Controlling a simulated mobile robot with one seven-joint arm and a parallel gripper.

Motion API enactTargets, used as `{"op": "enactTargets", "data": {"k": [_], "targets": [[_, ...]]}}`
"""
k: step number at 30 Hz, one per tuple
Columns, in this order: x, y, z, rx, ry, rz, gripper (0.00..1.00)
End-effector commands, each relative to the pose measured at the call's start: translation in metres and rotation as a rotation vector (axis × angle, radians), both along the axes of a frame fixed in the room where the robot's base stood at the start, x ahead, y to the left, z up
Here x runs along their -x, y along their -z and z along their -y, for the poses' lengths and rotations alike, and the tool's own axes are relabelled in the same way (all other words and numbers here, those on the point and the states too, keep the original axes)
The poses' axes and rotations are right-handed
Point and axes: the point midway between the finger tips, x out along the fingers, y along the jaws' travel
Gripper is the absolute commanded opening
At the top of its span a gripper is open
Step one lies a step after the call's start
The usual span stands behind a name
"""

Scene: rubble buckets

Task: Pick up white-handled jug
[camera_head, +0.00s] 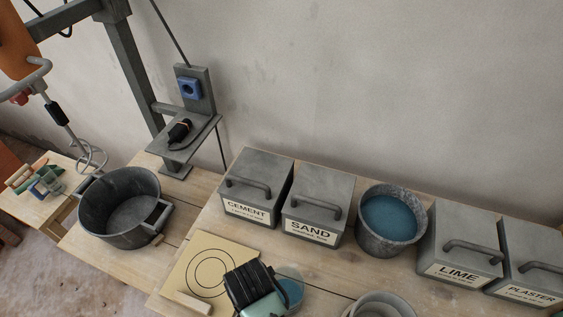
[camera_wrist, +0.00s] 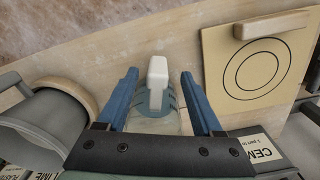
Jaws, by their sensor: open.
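The white-handled jug (camera_wrist: 157,108) is in the middle of the wrist view, a bluish, see-through vessel with its white handle (camera_wrist: 157,70) pointing up the picture. My gripper (camera_wrist: 159,76) is open, with one blue finger on each side of the handle and a visible gap to it on both sides. Contact cannot be seen. In the head view the jug (camera_head: 291,291) shows only in part, with blue in it, beside and behind my wrist. The rest of it is hidden by my wrist, and my fingertips are hidden there.
A tan board with circles (camera_head: 194,262) lies left of my wrist. Grey bins (camera_head: 255,189) and a bucket of blue liquid (camera_head: 368,231) line the wall side. A pale bucket (camera_head: 352,308) stands to the right. A large dark tub (camera_head: 97,224) stands at left.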

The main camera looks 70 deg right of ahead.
Motion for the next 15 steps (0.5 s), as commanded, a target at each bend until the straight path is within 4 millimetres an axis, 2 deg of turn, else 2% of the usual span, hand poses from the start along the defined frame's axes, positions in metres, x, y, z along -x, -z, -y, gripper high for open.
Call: {"op": "enactTargets", "data": {"k": [1,8,15], "targets": [[0.001,0.007,0.000,-0.001,0.000,-0.002,0.68],[0.002,0.023,0.001,0.000,-0.001,0.000,0.68],[0.006,0.058,0.006,0.000,-0.002,0.000,0.68]]}}
